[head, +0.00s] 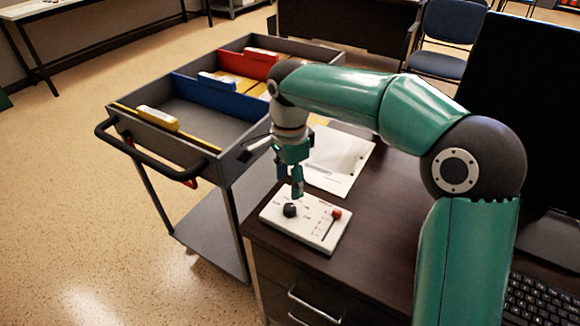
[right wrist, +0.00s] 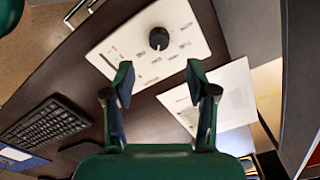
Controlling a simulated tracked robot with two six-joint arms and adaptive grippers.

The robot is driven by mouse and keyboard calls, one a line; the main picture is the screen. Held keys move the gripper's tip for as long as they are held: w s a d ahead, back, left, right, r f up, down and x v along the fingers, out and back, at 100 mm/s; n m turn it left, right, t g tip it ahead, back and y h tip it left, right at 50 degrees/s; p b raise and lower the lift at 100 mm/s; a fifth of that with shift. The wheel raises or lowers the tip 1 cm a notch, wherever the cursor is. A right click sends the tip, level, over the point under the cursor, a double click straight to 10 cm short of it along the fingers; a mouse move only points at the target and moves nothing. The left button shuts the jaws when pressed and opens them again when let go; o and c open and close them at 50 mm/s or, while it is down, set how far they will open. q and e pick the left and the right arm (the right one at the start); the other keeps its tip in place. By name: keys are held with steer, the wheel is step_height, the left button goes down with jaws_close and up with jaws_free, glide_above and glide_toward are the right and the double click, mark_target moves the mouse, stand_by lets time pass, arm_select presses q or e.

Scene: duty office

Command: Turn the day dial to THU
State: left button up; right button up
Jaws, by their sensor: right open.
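The day dial (head: 290,210) is a dark round knob on a white control panel (head: 318,236) that lies on the desk's near left corner. My right gripper (head: 297,192) hangs just above and behind the dial in the head view. In the right wrist view the dial (right wrist: 158,38) sits ahead of the gripper (right wrist: 158,80), between the lines of its two spread fingers and apart from them. The gripper is open and empty. Labels surround the dial, but they are too small to read, so its setting cannot be told. My left gripper is not in view.
The panel also bears a red-knobbed slider (head: 336,214). A paper sheet (head: 335,160) lies behind it on the dark desk (head: 375,235). A grey cart (head: 200,150) with coloured dividers stands at the left. A keyboard (head: 540,300) and monitor (head: 520,120) are at the right.

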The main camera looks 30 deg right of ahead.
steer(key=shift+r, duration=1.85)
